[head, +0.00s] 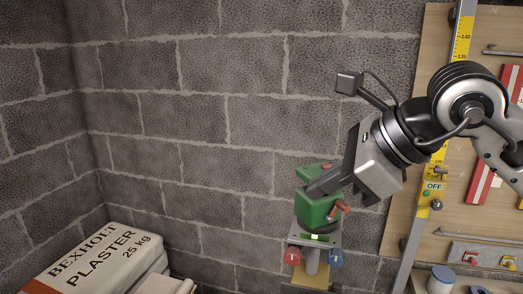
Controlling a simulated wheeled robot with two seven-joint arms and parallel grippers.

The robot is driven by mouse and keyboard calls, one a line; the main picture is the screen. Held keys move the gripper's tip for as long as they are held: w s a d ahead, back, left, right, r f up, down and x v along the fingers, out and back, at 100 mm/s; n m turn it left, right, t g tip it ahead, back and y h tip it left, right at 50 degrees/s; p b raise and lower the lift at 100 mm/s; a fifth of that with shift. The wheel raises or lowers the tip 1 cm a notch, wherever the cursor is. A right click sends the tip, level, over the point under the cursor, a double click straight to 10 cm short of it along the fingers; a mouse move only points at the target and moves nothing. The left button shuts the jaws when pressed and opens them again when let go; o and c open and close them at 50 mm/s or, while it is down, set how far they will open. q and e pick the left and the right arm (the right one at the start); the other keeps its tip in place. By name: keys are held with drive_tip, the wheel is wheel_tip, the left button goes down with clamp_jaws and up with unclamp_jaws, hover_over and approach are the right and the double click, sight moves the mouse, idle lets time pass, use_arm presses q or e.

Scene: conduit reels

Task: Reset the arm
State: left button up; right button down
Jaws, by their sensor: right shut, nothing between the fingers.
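My right arm comes in from the right, and its gripper (318,187) points down and to the left. The gripper is shut and I see nothing held in it. Its tip is in front of a green device (317,210) with orange-red handles, and covers part of it. I cannot tell whether the two touch. The device sits on a grey stand (311,261) with a red round tag on the left and a blue one on the right. My left gripper is not in view.
A yellow measuring post (461,38) with a yellow OFF box (432,190) stands at the right, before a wooden board (398,235). Plaster bags (95,262) are stacked at lower left. A blue-topped spool (441,279) is at lower right. The block wall at left is bare.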

drive_tip(key=s+a+f+m+g+y, duration=0.2)
drive_tip(key=s+a+m+g+y, duration=0.5)
drive_tip(key=a+y, duration=0.4)
drive_tip(key=w+d+f+m+t+h, duration=0.2)
drive_tip(key=d+f+m+t+h, duration=0.15)
drive_tip(key=f+m+t, duration=0.5)
drive_tip(key=w+d+f+m+t+h, duration=0.25)
drive_tip(key=d+m+t, duration=0.2)
drive_tip(key=m, duration=0.75)
drive_tip(key=w+d+f+m+t+h, duration=0.1)
drive_tip(key=d+f+m+t+h, duration=0.25)
drive_tip(key=f+m+t, duration=0.5)
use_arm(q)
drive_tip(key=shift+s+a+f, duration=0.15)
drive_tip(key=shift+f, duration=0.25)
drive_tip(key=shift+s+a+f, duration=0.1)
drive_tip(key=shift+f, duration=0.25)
use_arm(e)
drive_tip(key=s+d+f+m+g+h, duration=0.2)
drive_tip(key=s+f+m+g, duration=0.3)
drive_tip(key=f, duration=0.5)
drive_tip(key=s+d+f+m+g+h, duration=0.3)
drive_tip(key=s+f+m+g, duration=0.1)
drive_tip(key=s+f+m, duration=0.3)
wheel_tip(320, 180, down, 4)
drive_tip(key=shift+s+d+f+g+h, duration=0.1)
drive_tip(key=shift+s+d+g+h, duration=0.2)
drive_tip(key=shift+s, duration=0.65)
drive_tip(key=shift+a, duration=0.1)
